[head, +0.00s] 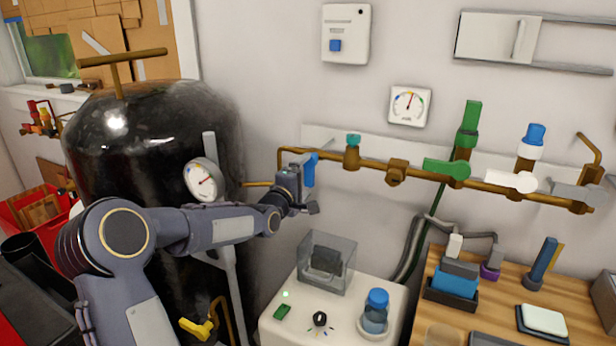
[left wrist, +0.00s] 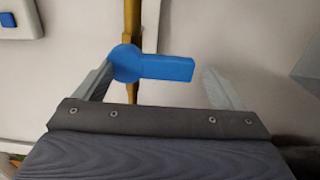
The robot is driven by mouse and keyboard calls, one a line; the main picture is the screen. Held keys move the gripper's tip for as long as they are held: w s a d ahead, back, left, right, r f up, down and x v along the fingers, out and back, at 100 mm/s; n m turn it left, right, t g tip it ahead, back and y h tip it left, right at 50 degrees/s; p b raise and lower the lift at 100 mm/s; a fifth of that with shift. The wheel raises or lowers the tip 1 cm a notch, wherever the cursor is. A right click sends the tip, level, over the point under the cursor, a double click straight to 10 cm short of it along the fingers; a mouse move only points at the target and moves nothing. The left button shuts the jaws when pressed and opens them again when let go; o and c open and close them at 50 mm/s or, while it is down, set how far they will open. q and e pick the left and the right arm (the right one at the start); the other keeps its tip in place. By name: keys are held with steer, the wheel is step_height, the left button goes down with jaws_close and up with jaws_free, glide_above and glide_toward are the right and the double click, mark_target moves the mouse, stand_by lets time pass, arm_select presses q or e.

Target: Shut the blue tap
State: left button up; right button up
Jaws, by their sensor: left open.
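The blue tap (head: 311,168) sits on the brass pipe along the wall, near the pipe's left end. In the left wrist view its blue handle (left wrist: 165,67) sticks out sideways from the pipe, to the right of its round hub. My left gripper (head: 305,191) is right beside the tap in the head view. In the left wrist view the left gripper (left wrist: 162,88) is open. Its two fingers stand apart on either side of the handle, the left one close to the hub. I cannot tell whether it touches. My right gripper is not in view.
The brass pipe (head: 396,172) also carries a green tap (head: 447,168) and a white tap (head: 511,181). A black tank (head: 150,135) with a gauge (head: 202,180) stands at the left. A white box with a clear case (head: 326,263) stands below the pipe, beside a wooden bench (head: 480,322).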

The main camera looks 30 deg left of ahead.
arm_select(q)
steer(key=s, duration=0.4)
steer(key=shift+s+d, duration=0.3)
steer(key=shift+s, duration=0.1)
steer(key=s+d+f+m+g+h+p, duration=0.1)
steer(key=s+d+m+g, duration=0.3)
steer(key=s, duration=0.7)
steer(key=s+d+f+m+g+h+p, duration=0.1)
steer(key=s+d+m+g+p, duration=0.3)
steer(key=s+d+m, duration=0.4)
steer(key=s+d+f+m+g+h+p, duration=0.1)
steer(key=s+d+m+g+h+p, duration=0.2)
steer(key=s+d, duration=0.6)
steer(key=s+m+g, duration=0.1)
steer(key=s+m, duration=0.1)
steer(key=s, duration=0.5)
steer(key=shift+d+m+h, duration=0.25)
steer(key=shift+m+h, duration=0.05)
steer(key=shift+m, duration=0.1)
